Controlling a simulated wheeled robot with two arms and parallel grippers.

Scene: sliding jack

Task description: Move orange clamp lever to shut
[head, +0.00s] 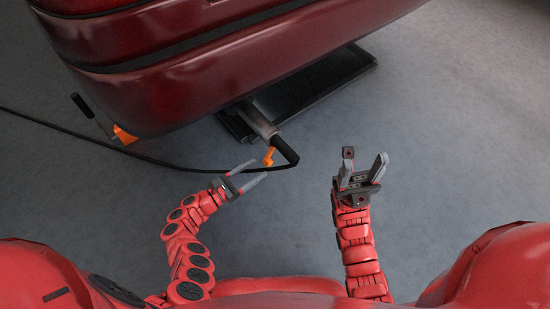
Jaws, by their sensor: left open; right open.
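The small orange clamp lever (269,157) sits by the end of a grey cylinder (258,120) that comes out from under a dark red car body. My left gripper (253,173) is open and empty, with its fingers pointing right just below the lever. I cannot tell whether the fingers touch it. My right gripper (364,160) is open and empty, pointing up, to the right of the lever and apart from it.
The dark red car body (190,60) overhangs the top left. A black flat base (320,85) lies under it. A black hose (120,147) runs left across the floor from the cylinder's end. An orange part with a black handle (122,134) is at left. The grey floor at right is clear.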

